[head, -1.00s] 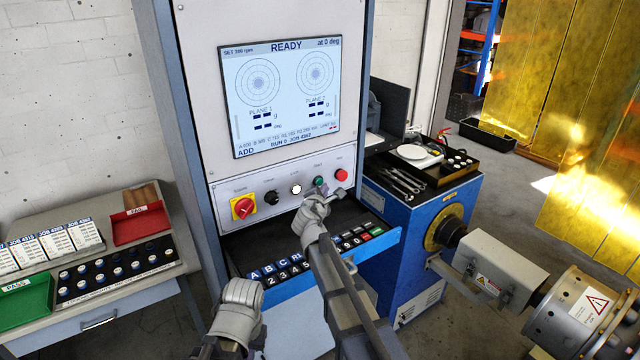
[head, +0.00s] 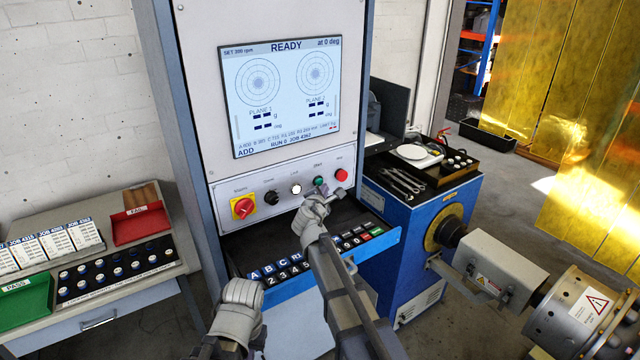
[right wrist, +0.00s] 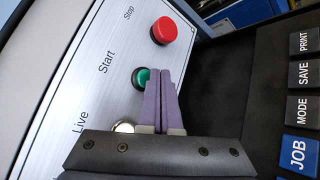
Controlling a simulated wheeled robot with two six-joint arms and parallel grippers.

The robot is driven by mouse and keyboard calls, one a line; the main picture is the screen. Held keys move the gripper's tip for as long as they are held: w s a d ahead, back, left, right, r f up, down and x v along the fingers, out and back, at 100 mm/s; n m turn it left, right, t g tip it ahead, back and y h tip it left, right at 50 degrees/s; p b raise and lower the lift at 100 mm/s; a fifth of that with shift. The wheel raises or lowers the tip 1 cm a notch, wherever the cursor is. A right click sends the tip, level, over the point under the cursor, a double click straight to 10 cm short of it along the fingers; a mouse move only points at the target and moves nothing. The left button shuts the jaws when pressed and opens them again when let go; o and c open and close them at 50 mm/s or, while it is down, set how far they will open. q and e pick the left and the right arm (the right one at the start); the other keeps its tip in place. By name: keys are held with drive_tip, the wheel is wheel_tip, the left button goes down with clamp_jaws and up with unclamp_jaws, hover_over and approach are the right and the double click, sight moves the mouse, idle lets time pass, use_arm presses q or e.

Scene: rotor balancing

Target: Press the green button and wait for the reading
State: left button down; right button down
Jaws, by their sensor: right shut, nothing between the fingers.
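The green Start button (head: 319,181) sits on the panel below the screen, between the white Live button (head: 295,189) and the red Stop button (head: 341,175). In the right wrist view the green button (right wrist: 141,78) is partly covered by the fingers. My right gripper (head: 334,192) is shut and empty, its tips at the green button; I cannot tell whether they touch it. The fingers also show in the right wrist view (right wrist: 160,75). The screen (head: 285,95) reads READY, at 0 deg, RUN 0, with no values showing for either plane. My left gripper (head: 240,292) is low at the left; its fingers do not show clearly.
A keypad shelf (head: 300,262) juts out below the panel. A red-and-yellow rotary switch (head: 243,208) and a black knob (head: 271,197) are left of the buttons. A side table with a green tray (head: 25,300) and red tray (head: 141,224) stands at the left.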

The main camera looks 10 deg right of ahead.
drive_tip(key=shift+w, duration=0.15)
drive_tip(key=shift+w+a, duration=0.15)
drive_tip(key=shift+w, duration=0.1)
